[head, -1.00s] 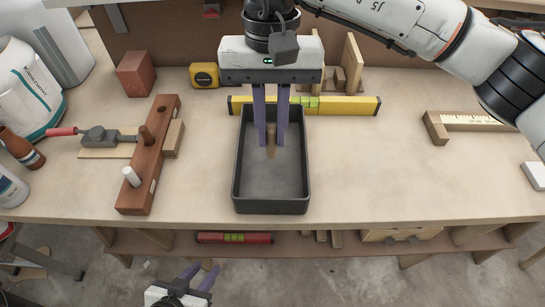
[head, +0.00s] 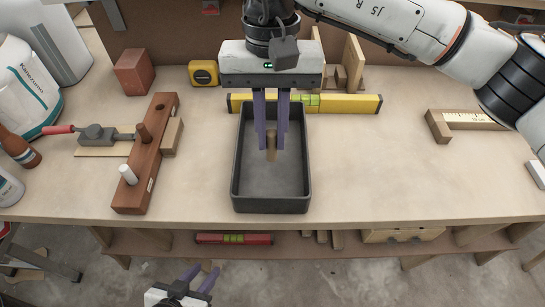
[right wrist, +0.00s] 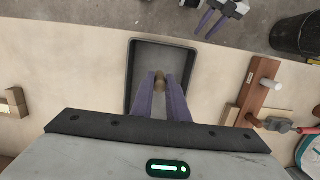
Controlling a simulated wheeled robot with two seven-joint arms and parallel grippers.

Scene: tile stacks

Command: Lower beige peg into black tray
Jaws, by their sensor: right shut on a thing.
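The black tray (head: 304,190) lies on the workbench in the middle of the head view. It also shows in the right wrist view (right wrist: 131,75). My right gripper (head: 271,147) is over the tray and shut on the beige peg (head: 271,143), a small cylinder between its purple fingertips. The peg also shows in the right wrist view (right wrist: 159,80), inside the tray's outline. I cannot tell whether the peg touches the tray floor. My left gripper (head: 203,274) is open and empty below the bench front, low in the head view.
A wooden peg block (head: 132,190) with a white peg (head: 128,174) and a brown peg (head: 144,132) stands left of the tray. A yellow level (head: 350,104) lies close behind the tray. The bench right of the tray is mostly clear.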

